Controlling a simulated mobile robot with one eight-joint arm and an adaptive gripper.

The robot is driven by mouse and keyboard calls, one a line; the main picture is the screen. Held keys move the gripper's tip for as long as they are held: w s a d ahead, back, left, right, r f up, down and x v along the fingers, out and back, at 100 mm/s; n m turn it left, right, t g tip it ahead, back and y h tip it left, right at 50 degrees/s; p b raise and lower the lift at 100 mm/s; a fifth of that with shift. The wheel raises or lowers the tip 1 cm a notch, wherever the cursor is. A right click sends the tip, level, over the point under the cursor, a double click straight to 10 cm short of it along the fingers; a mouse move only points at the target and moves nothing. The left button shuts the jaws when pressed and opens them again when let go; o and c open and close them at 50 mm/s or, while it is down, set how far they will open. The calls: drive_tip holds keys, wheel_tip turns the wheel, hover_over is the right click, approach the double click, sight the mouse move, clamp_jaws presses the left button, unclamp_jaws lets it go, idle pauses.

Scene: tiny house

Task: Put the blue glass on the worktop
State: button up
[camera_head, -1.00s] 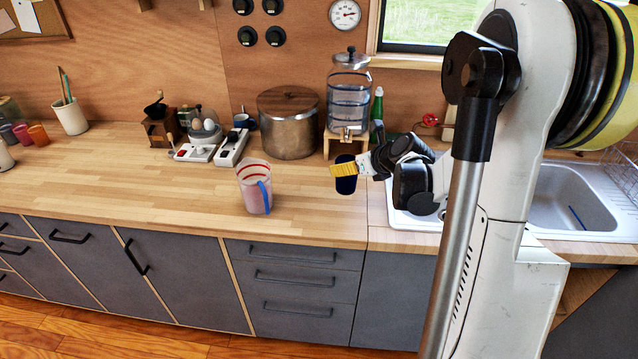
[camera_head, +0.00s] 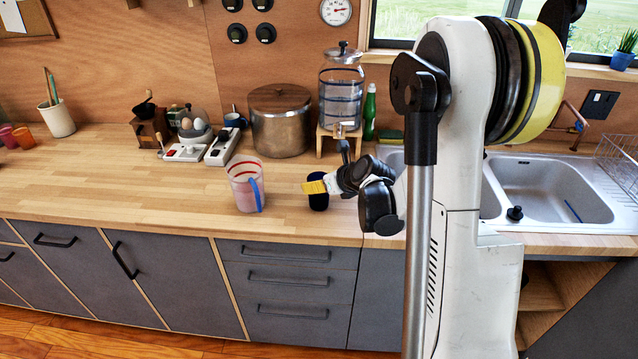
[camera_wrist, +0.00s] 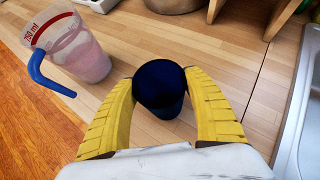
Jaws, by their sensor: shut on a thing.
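The blue glass (camera_head: 318,199) is dark blue and upright, at the worktop (camera_head: 110,180) to the right of the measuring jug. My gripper (camera_head: 316,187) has its yellow fingers around the glass. In the wrist view the glass (camera_wrist: 160,92) sits between the two yellow fingers of my gripper (camera_wrist: 162,108), which press on its sides. The glass's base looks on or just above the wood; I cannot tell whether it touches.
A measuring jug (camera_head: 246,186) with a blue handle stands just left of the glass. A steel pot (camera_head: 280,122) and a water dispenser (camera_head: 341,92) stand behind. The sink (camera_head: 550,190) is to the right. The worktop's left front is clear.

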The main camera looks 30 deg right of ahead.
drive_tip(key=o, duration=1.3)
drive_tip(key=shift+f, duration=0.15)
drive_tip(key=shift+s+r+p, duration=0.15)
drive_tip(key=shift+r+p, duration=0.15)
drive_tip(key=shift+r, duration=0.1)
drive_tip(key=a+p+v, duration=0.1)
drive_tip(key=p+v, duration=0.2)
drive_tip(key=v, duration=0.8)
drive_tip(key=shift+s+a+r+n+g+h, duration=0.15)
drive_tip(key=shift+s+a+r+n+g, duration=0.8)
drive_tip(key=shift+s+a+n, duration=3.5)
drive_tip(key=shift+s+a+r+n+g+h, duration=0.25)
drive_tip(key=shift+s+a+r+n, duration=1.35)
drive_tip(key=shift+n, duration=5.6)
drive_tip(key=shift+s+a+r+n+g+h, duration=0.1)
drive_tip(key=shift+s+a+r+n+g, duration=0.8)
drive_tip(key=shift+s+a+n, duration=3.55)
